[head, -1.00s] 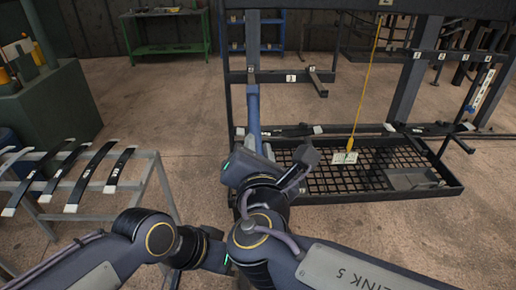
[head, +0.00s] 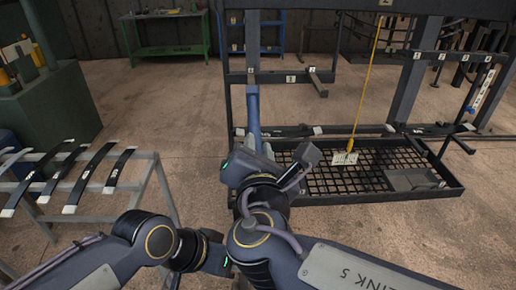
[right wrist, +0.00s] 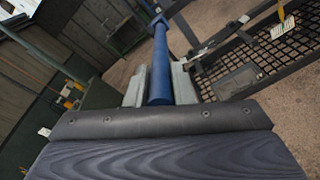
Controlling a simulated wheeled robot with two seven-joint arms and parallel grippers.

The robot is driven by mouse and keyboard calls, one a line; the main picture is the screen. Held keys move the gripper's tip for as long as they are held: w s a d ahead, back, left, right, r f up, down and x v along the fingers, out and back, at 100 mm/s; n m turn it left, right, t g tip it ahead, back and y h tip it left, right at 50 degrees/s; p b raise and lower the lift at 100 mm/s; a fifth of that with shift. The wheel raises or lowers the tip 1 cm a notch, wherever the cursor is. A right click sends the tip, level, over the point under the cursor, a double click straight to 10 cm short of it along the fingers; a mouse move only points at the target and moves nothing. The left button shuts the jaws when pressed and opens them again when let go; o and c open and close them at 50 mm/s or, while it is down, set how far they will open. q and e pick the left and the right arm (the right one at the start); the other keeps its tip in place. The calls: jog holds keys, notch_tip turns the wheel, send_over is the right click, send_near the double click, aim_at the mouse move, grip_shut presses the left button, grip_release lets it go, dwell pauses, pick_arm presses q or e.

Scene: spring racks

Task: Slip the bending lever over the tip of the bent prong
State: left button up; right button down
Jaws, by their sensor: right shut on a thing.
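The bending lever (head: 253,112) is a blue tube, held upright in my right gripper (right wrist: 159,85). In the right wrist view the lever (right wrist: 160,60) runs away from me between the two grey fingers, which are shut on it. In the head view its upper end overlaps the left part of the dark rack, just below the labelled bar. A short prong (head: 318,82) sticks out from that bar, to the right of the lever and apart from it; I cannot tell for certain that it is the bent one. My left arm shows low in the head view, but its gripper is hidden.
The rack's mesh tray (head: 345,196) lies low on the right. A yellow cord with a tag (head: 344,158) hangs over it. A grey stand (head: 150,157) with several dark leaf springs is at left. Open floor lies between stand and rack.

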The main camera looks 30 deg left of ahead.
aim_at(256, 130)
jog(key=shift+b+x, duration=0.35)
jog(key=shift+x, duration=0.9)
jog(key=shift+r+x, duration=0.1)
jog(key=shift+x, duration=1)
jog(key=shift+r+x, duration=0.15)
jog(key=shift+x, duration=0.95)
jog(key=c, duration=1.2)
grip_release()
jog(key=shift+f, duration=0.15)
jog(key=shift+c, duration=0.2)
jog(key=shift+o, duration=0.4)
jog(key=shift+a+f+b, duration=0.1)
jog(key=shift+f+b, duration=0.1)
jog(key=shift+b, duration=0.1)
jog(key=shift+s+d, duration=0.25)
jog(key=shift+s, duration=0.2)
jog(key=b+v, duration=0.1)
jog(key=v, duration=0.6)
jog(key=shift+w+r+b, duration=0.1)
jog(key=shift+r+b, duration=0.1)
jog(key=shift+b, duration=0.1)
